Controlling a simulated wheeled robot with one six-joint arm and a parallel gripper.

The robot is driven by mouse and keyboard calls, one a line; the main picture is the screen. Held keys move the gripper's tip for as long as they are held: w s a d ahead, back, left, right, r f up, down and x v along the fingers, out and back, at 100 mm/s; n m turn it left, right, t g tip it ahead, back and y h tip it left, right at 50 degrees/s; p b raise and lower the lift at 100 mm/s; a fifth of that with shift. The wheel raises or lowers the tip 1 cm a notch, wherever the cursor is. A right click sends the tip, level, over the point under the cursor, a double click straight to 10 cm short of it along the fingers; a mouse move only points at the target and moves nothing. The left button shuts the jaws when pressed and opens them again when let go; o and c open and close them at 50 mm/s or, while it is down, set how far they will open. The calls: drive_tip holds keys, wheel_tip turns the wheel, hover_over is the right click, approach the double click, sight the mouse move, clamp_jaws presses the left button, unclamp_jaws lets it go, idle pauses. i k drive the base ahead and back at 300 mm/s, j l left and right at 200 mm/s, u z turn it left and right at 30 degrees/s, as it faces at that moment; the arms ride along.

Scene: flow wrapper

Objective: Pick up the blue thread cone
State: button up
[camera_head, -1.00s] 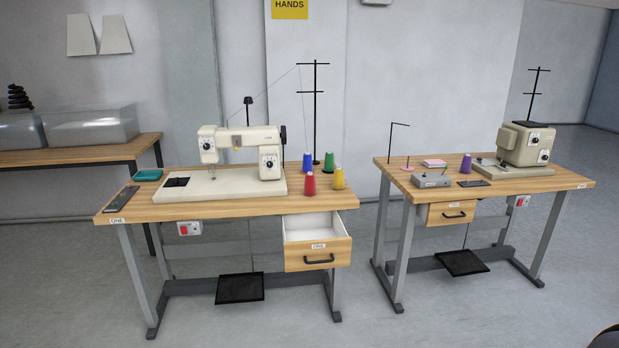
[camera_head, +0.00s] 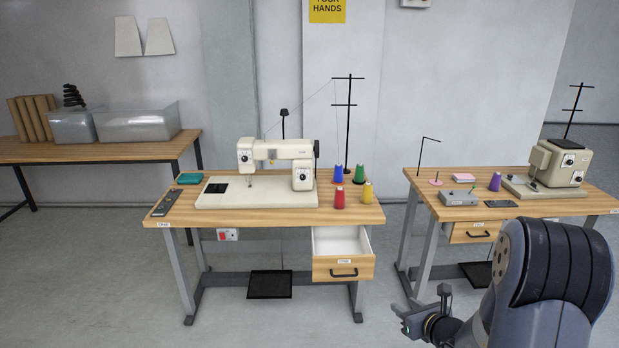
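The blue thread cone (camera_head: 338,174) stands upright on the left sewing table (camera_head: 262,222), to the right of the white sewing machine (camera_head: 276,158). A green cone (camera_head: 359,174) stands to its right, a red cone (camera_head: 339,198) in front of it, and a yellow cone (camera_head: 367,193) to the front right. My gripper (camera_head: 405,312) is at the lower right, in front of and below the tables, well apart from the cone. Its fingers are small in view, and I cannot tell whether they are open.
A drawer (camera_head: 343,268) of the left table stands open below the cones. A black thread stand (camera_head: 348,130) rises close behind them. The right table (camera_head: 560,206) holds a purple cone (camera_head: 495,181) and another machine (camera_head: 557,163). Floor in front of the left table is clear.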

sight(338, 175)
drive_tip(key=i+l+u, duration=0.4)
drive_tip(key=i, duration=0.15)
drive_tip(key=i+l+u, duration=0.5)
drive_tip(key=i+l, duration=1.65)
drive_tip(key=l, duration=0.2)
drive_tip(key=i+j+u, duration=0.05)
